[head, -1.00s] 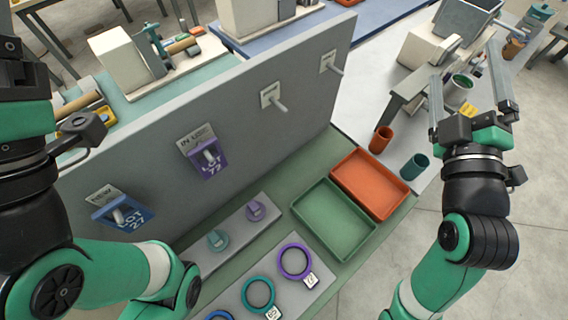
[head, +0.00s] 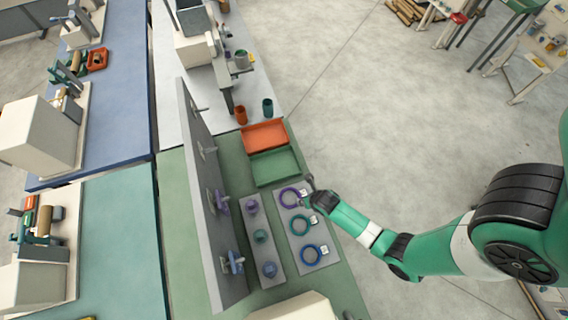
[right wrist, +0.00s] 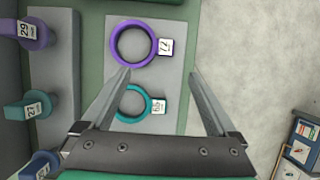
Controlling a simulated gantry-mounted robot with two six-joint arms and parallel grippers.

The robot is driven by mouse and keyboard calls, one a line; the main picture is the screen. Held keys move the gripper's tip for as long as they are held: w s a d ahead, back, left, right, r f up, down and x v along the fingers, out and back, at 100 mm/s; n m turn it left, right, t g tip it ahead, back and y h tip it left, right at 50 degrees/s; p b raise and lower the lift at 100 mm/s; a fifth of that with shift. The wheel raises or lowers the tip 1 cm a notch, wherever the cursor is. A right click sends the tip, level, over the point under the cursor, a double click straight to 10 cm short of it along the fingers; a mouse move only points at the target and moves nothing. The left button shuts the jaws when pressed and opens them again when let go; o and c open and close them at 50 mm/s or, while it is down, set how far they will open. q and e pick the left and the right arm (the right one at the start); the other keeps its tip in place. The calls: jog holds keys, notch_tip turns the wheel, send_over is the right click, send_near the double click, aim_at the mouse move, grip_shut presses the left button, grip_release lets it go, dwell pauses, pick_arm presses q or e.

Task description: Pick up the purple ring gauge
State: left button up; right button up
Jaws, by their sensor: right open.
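The purple ring gauge (head: 281,199) lies flat on a grey plate (head: 301,270), at the far end of a row with a teal ring (head: 292,226) and a blue ring (head: 302,257). My right gripper (head: 310,184) is above the plate's right edge, close to the purple ring. In the right wrist view, the purple ring (right wrist: 115,45) with its white "77" tag (right wrist: 165,46) lies beyond the open, empty jaws (right wrist: 160,74). The teal ring (right wrist: 120,109) shows nearer, partly behind the left finger. My left gripper is out of view.
A grey strip (head: 254,222) with purple, teal and blue plugs stands left of the rings, beside an upright grey panel (head: 205,185). A green tray (head: 275,168) and an orange tray (head: 264,135) lie beyond. Open floor is at right.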

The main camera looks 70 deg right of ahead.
jog(key=b, duration=0.6)
send_over(302, 193)
jog(key=s+a, duration=0.2)
notch_tip(302, 193, down, 6)
jog(key=shift+s, duration=0.1)
jog(key=shift+d, duration=0.1)
jog(key=b+x, duration=0.2)
jog(key=x, duration=0.3)
grip_shut()
